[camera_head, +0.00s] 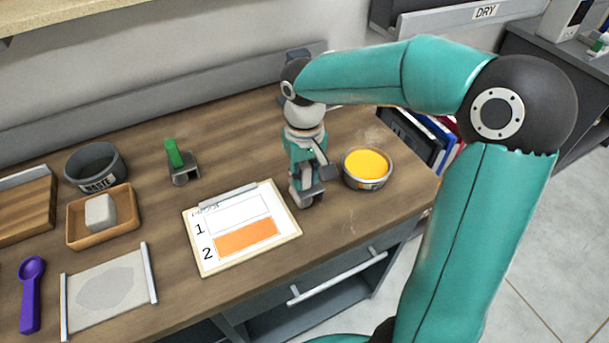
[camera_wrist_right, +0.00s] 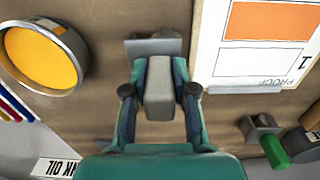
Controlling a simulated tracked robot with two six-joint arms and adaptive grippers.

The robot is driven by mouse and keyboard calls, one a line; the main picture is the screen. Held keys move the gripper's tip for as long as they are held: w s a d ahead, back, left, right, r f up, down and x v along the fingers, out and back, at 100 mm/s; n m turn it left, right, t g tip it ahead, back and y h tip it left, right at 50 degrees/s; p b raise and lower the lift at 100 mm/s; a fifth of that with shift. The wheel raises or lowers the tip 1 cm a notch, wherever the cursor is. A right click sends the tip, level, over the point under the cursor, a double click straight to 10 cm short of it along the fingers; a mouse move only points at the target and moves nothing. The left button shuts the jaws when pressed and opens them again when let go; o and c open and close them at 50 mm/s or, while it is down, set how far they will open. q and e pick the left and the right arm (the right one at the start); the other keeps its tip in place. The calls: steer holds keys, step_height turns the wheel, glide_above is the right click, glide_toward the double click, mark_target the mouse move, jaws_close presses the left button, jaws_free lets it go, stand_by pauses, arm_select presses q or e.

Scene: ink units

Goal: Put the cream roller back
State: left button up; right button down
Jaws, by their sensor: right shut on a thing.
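My right gripper (camera_head: 308,180) reaches down at the right part of the worktop, between the clipboard and the yellow bowl. In the right wrist view its fingers (camera_wrist_right: 158,88) are closed on a pale grey block-like piece, which I take to be the cream roller's handle (camera_wrist_right: 158,100). A darker grey part (camera_wrist_right: 140,48) shows beyond the fingertips, close over the wood; whether it touches the wood cannot be told. The fingers hide most of the roller in the head view. A green-handled tool (camera_head: 174,154) stands in a grey holder (camera_head: 184,175) to the left. My left gripper is not in view.
A clipboard (camera_head: 213,260) with a filled orange box lies left of the gripper. A bowl of yellow ink (camera_head: 386,180) stands close on its right. A dark bowl (camera_head: 98,186), wooden tray (camera_head: 72,235), purple scoop (camera_head: 30,315) and glass-like slab (camera_head: 85,318) occupy the left.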

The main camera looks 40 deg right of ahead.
steer(key=shift+f, duration=0.2)
steer(key=shift+s+f+b, duration=0.15)
steer(key=shift+f+b, duration=0.25)
steer(key=shift+f, duration=0.05)
steer(key=c, duration=1.2)
jaws_free()
steer(key=shift+o, duration=1.4)
steer(key=shift+w, duration=0.2)
steer(key=shift+s, duration=0.1)
steer(key=shift+r, duration=0.1)
